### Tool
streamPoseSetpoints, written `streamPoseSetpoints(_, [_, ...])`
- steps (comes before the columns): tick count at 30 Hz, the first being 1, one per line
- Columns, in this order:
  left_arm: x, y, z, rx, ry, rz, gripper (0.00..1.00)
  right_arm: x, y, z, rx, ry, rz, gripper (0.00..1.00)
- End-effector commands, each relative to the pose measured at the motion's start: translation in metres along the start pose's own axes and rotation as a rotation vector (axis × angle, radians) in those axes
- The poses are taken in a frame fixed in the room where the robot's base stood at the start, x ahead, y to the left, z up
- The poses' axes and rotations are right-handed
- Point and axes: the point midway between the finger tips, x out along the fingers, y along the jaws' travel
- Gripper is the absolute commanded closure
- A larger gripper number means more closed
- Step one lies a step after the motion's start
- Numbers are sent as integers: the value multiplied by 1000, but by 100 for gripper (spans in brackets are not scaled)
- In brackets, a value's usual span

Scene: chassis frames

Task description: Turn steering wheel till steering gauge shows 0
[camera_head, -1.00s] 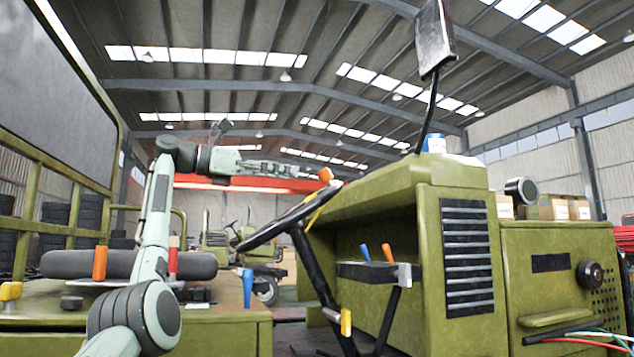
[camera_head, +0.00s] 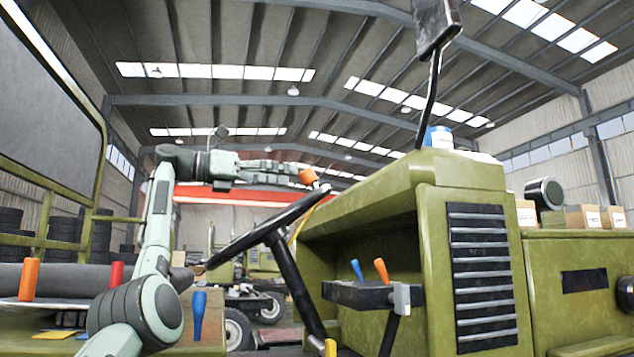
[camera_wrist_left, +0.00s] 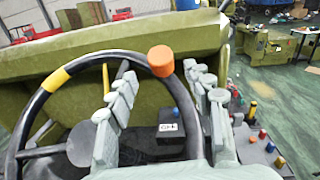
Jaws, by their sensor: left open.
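The black steering wheel (camera_head: 268,228) is seen nearly edge-on and tilted in the head view, on a dark column. An orange knob (camera_head: 308,176) stands on its upper rim. My left gripper (camera_head: 296,170) is at the knob, fingers pointing right. In the left wrist view, the wheel rim (camera_wrist_left: 100,57) has a yellow band, and the orange knob (camera_wrist_left: 160,61) lies between and beyond the spread fingers of my left gripper (camera_wrist_left: 162,78). The gripper is open; contact with the knob cannot be told. A dark box (camera_wrist_left: 170,130) with a small white label is below; no gauge reading is legible. My right gripper is out of view.
The green vehicle body (camera_head: 400,225) stands just right of the wheel. A lever box (camera_head: 365,294) with blue and orange handles is below it. Orange, red and blue handles (camera_head: 199,312) stand at lower left. A mirror on a stalk (camera_head: 436,25) rises above the body.

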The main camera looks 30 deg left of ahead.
Motion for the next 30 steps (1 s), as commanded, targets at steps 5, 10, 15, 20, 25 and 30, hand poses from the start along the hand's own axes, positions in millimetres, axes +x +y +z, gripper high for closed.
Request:
streamPoseSetpoints(5, [31, -1, 1, 0, 3, -3, 49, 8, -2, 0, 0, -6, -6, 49])
streamPoseSetpoints(10, [56, -1, 1, 0, 3, -2, 49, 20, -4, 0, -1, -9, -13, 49])
streamPoseSetpoints(15, [68, 0, 0, 0, 2, 0, 49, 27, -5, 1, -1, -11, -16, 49])
streamPoseSetpoints(20, [70, 0, 0, 0, 1, 0, 49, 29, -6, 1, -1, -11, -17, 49])
streamPoseSetpoints(25, [69, 0, 0, 0, 1, 0, 55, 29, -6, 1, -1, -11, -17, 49])
streamPoseSetpoints(30, [69, 0, 0, 0, 1, 0, 76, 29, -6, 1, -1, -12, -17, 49])
